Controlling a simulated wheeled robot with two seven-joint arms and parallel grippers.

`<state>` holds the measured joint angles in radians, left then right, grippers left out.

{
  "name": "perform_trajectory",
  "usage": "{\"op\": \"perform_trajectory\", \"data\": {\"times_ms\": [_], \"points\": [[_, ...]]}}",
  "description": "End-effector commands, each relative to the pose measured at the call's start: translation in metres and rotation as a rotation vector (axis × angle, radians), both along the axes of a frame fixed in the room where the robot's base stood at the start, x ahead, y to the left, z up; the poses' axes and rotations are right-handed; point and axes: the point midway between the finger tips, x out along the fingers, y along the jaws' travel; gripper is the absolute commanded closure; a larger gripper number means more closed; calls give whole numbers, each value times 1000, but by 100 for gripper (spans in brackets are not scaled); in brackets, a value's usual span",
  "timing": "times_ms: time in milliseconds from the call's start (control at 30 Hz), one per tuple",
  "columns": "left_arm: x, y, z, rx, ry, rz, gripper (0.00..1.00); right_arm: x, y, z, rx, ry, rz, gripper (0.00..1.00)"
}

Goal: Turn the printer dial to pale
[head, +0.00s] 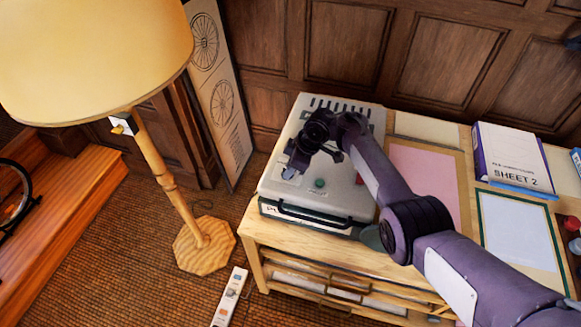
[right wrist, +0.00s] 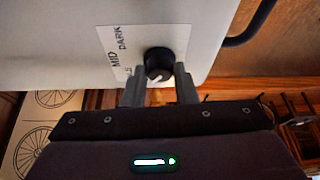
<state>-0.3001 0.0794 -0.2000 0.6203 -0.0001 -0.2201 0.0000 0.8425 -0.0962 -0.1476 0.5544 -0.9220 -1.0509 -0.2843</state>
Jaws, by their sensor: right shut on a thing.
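The grey printer (head: 345,196) stands on the wooden cabinet in the head view. In the right wrist view its black dial (right wrist: 158,60) sits on a white label plate (right wrist: 112,42) that reads MID and DARK. A third label is mostly hidden behind a finger. The white mark on the dial points toward the lower left, near that hidden label. My right gripper (right wrist: 158,78) has its two fingers on either side of the dial and is shut on it. In the head view my right gripper (head: 299,158) covers the dial. My left gripper is out of view.
The printer top also has a green button (head: 319,183) and a red button (head: 360,179), partly behind my right arm. Framed sheets and a white SHEET 2 box (head: 507,160) lie to the right. A floor lamp (head: 160,165) stands at the left.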

Motion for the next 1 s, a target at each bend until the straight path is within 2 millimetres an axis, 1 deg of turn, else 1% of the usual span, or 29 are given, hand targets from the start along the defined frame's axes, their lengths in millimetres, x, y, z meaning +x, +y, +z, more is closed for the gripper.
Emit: {"op": "perform_trajectory", "data": {"times_ms": [300,333,467,500,767,867,1000], "points": [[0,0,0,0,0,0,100,1,0,1,0,-1,0,97],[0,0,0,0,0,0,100,1,0,1,0,-1,0,71],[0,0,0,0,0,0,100,0,0,1,0,-1,0,54],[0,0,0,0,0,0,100,0,0,1,0,-1,0,52],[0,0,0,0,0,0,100,0,0,1,0,0,0,52],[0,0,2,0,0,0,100,0,-3,8,1,-1,1,52],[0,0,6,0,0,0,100,-1,-12,30,0,-5,0,52]]}}
